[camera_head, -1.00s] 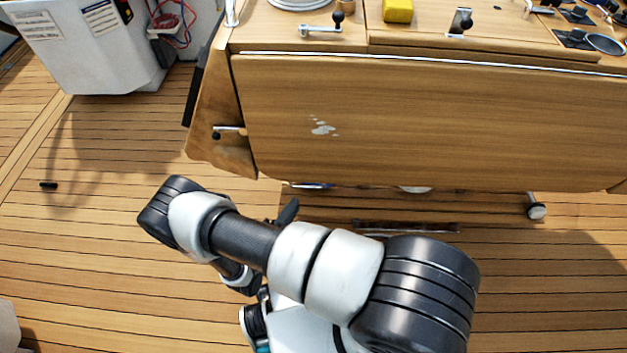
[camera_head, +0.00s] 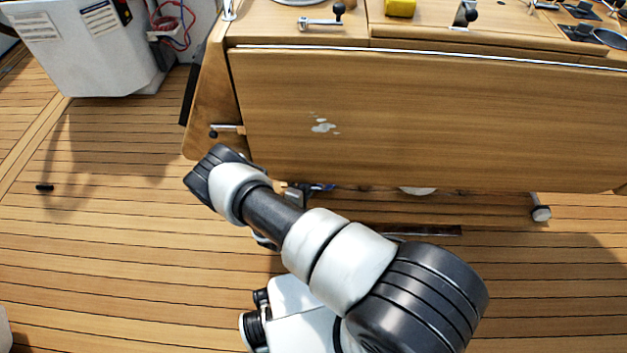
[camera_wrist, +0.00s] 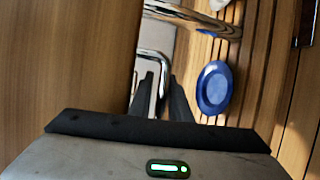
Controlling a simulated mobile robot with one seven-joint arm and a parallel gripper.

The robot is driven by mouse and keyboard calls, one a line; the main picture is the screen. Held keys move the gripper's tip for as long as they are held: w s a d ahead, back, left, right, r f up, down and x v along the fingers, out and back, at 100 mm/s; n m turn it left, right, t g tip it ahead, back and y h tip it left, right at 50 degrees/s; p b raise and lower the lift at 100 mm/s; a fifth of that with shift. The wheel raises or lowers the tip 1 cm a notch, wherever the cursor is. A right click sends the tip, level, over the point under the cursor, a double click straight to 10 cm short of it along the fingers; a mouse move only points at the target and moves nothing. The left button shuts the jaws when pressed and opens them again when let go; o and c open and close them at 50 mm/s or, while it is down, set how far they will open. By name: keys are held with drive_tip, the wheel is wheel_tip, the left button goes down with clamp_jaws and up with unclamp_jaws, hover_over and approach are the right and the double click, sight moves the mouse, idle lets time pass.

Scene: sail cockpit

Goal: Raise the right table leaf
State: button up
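The table leaf (camera_head: 430,120) is a broad wooden panel hanging down along the near side of the table, with a pale worn patch left of its middle. It also shows as a wooden face filling the left of the wrist view (camera_wrist: 65,70). My gripper (camera_head: 312,190) is at the leaf's lower edge, left of its middle, partly hidden by my arm. In the wrist view my gripper (camera_wrist: 163,90) has its two dark fingers apart, beside the leaf. A bent chrome bar (camera_wrist: 158,58) shows beyond and between the fingertips; I cannot tell whether they touch it.
The tabletop (camera_head: 420,32) carries a yellow block (camera_head: 400,8) and metal fittings. A small chrome latch (camera_head: 226,128) sits at the leaf's left end. A blue dish (camera_wrist: 215,88) lies on the slatted floor below. A white console (camera_head: 90,50) stands back left.

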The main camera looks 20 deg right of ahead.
drive_tip(key=shift+c, duration=0.4)
clamp_jaws()
